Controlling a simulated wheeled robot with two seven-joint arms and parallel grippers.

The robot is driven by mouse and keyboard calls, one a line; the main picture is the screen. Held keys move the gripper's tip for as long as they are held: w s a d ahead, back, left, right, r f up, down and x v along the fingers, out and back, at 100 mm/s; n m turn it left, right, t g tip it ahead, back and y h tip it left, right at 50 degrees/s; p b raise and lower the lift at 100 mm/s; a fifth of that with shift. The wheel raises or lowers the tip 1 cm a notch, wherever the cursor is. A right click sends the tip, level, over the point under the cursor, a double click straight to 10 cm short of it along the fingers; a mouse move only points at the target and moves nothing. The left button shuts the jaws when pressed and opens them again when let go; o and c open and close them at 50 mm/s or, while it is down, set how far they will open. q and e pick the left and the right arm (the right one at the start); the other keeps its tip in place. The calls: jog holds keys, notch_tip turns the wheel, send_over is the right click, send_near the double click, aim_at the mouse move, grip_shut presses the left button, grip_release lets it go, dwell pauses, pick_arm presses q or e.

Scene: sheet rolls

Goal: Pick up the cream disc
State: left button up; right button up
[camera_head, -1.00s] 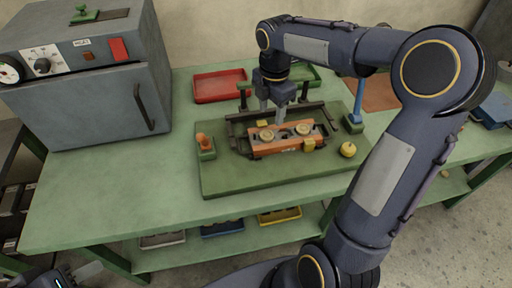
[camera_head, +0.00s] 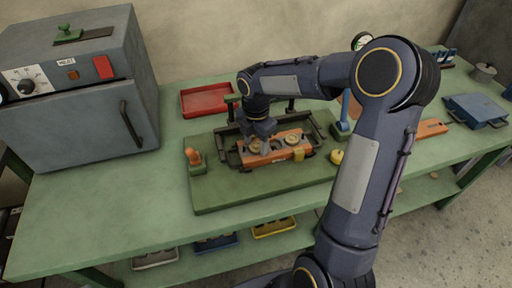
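The orange block (camera_head: 277,156) lies in a dark clamp frame (camera_head: 232,156) on the green board (camera_head: 230,194). A cream disc (camera_head: 254,146) sits on the left part of the block's top. A second round cream piece (camera_head: 292,140) sits on the right part. My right gripper (camera_head: 265,149) points down at the left disc, its fingertips at the disc's right side. The fingers hide part of that disc. Whether they touch it, and how far apart they are, is too small to tell. My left gripper is out of view.
A grey heater box (camera_head: 75,110) stands on the left of the table. A red tray (camera_head: 207,100) lies behind the board. An orange-topped peg (camera_head: 193,157), a blue post (camera_head: 344,108) and a yellow knob (camera_head: 337,157) stand around the fixture. The table's front left is clear.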

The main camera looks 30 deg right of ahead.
jog(key=shift+s+f, duration=0.15)
jog(key=shift+f, duration=0.05)
jog(key=c, duration=0.7)
